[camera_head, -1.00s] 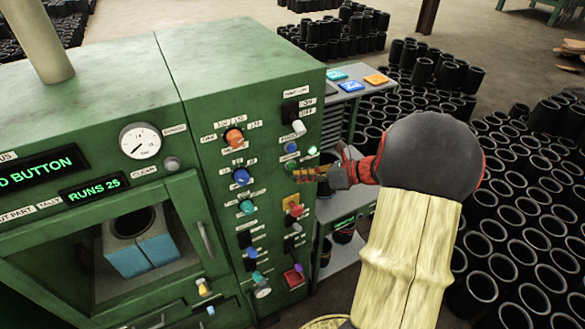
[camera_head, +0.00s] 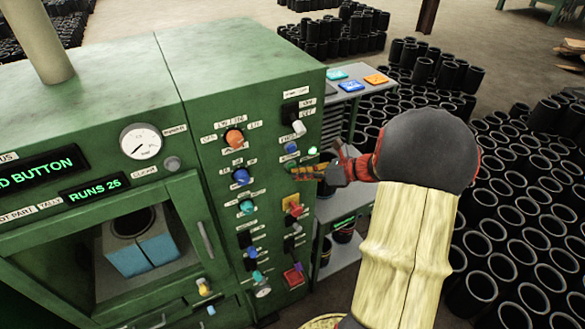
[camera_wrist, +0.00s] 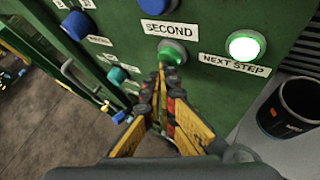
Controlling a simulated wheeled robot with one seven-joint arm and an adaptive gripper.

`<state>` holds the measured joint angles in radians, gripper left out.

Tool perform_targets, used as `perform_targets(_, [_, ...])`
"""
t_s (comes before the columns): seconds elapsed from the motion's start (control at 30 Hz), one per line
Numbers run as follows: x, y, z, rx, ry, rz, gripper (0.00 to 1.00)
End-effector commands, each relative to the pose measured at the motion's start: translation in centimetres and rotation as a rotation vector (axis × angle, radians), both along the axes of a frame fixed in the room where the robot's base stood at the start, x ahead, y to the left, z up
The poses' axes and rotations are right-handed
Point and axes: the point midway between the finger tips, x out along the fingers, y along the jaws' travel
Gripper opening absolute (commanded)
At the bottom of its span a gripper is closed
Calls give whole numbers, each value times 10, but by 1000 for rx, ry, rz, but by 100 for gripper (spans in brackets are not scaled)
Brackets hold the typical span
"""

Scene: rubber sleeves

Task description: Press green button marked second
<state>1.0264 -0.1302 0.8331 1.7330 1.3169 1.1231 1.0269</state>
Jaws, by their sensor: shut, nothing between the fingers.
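The green button (camera_wrist: 172,52) sits on the green panel just below the label SECOND (camera_wrist: 168,29) in the wrist view. In the camera_head view the green button (camera_head: 291,164) shows just above my gripper's tip. My gripper (camera_wrist: 161,72) is shut and empty, its fingertips pointing at the panel, at the lower left edge of the button in the wrist view. I cannot tell whether the tips touch it. My gripper also shows in the camera_head view (camera_head: 300,172), coming in from the right.
A lit pale-green button (camera_wrist: 246,45) lies right of the green button, above the label NEXT STEP (camera_wrist: 234,65). A blue knob (camera_wrist: 75,25) is at upper left. Other knobs crowd the panel below my gripper. Black sleeves (camera_head: 500,215) stand on the floor at right.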

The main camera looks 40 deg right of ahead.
Motion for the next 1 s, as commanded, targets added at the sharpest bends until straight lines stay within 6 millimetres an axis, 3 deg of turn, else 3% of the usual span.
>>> perform_targets(0.57, [2,-1,0,0,-1,-1,0])
perform_targets(1.0, [-12,3,1,0,-1,-1,0])
